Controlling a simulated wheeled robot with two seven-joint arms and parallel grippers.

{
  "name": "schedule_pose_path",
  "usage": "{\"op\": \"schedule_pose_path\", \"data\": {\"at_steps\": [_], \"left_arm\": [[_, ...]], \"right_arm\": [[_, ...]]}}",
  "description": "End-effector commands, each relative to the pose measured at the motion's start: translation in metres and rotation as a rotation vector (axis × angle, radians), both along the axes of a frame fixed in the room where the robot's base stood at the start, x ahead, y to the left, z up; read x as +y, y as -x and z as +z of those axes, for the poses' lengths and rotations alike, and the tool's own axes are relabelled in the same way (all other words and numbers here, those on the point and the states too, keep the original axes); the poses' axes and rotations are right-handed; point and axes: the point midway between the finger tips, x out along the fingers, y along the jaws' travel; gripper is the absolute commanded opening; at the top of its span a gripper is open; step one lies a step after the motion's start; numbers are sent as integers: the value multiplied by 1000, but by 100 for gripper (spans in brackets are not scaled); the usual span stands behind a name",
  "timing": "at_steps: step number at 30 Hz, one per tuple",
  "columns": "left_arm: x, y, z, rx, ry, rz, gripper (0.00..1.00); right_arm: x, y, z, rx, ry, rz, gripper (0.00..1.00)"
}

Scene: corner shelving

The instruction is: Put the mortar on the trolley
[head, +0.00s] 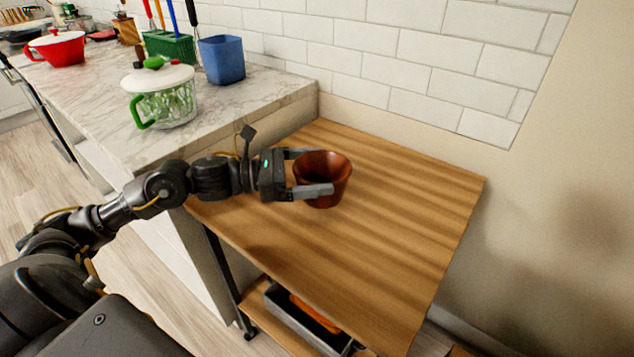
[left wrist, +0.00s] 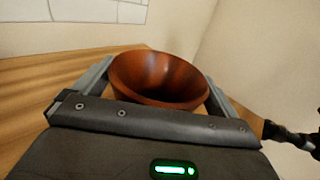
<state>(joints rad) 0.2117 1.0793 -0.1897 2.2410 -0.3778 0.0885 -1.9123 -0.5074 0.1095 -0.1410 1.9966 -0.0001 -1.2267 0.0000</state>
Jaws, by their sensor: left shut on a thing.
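The mortar (head: 326,172) is a reddish-brown wooden bowl, upright over the wooden top of the trolley (head: 390,230). My left gripper (head: 318,172) comes in from the left with one finger on each side of the mortar and is shut on it. In the left wrist view the mortar (left wrist: 158,78) sits between the two fingers, its open rim facing up. The mortar's base is at or just above the trolley top; I cannot tell whether it touches. My right gripper is not in view.
A marble counter (head: 95,95) adjoins the trolley at the left. On it stand a glass pot with a green handle (head: 165,105), a blue cup (head: 222,60) and a red pot (head: 60,48). A grey tray (head: 285,318) is on the lower shelf. The rest of the trolley top is clear.

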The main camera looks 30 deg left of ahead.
Motion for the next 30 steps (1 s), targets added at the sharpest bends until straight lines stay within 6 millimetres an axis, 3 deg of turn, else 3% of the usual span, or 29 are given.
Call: {"op": "schedule_pose_path", "data": {"at_steps": [5, 14, 29, 30], "left_arm": [[-2, -2, -2, -3, 1, 0, 64], [-6, -4, -36, -1, 2, -1, 64], [-5, -4, -40, -3, 0, -1, 64], [-5, -4, -40, -1, -1, -1, 100]], "right_arm": [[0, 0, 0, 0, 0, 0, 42], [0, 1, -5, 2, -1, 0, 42], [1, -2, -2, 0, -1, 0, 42], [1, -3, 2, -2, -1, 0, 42]]}}
